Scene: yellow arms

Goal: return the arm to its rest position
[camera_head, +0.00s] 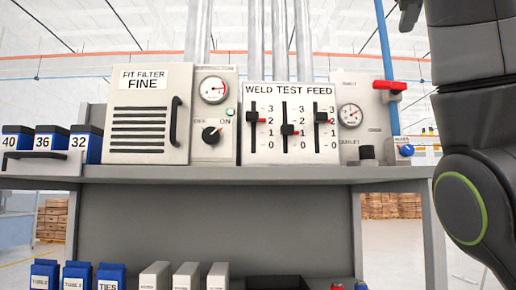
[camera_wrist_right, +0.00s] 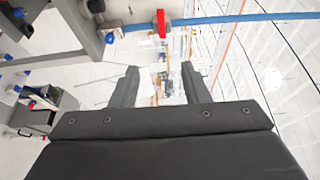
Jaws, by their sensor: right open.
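My right arm (camera_head: 470,190) fills the right edge of the head view, raised in front of the bench's right end. Its gripper is above or outside most of that view; only a dark part shows at the top edge. In the right wrist view my right gripper (camera_wrist_right: 160,88) is open, its two dark fingers apart with nothing held between them. Beyond the fingers are a red valve handle (camera_wrist_right: 161,22) and a blue pipe (camera_wrist_right: 240,18), both apart from the fingers. My left gripper is not in view.
A grey bench shelf (camera_head: 290,174) carries a filter panel (camera_head: 150,150), a slider panel (camera_head: 290,88), gauges and blue bins (camera_head: 50,143). The red-handled valve (camera_head: 389,86) sits on a blue pipe near my arm. More boxes stand on the lower level.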

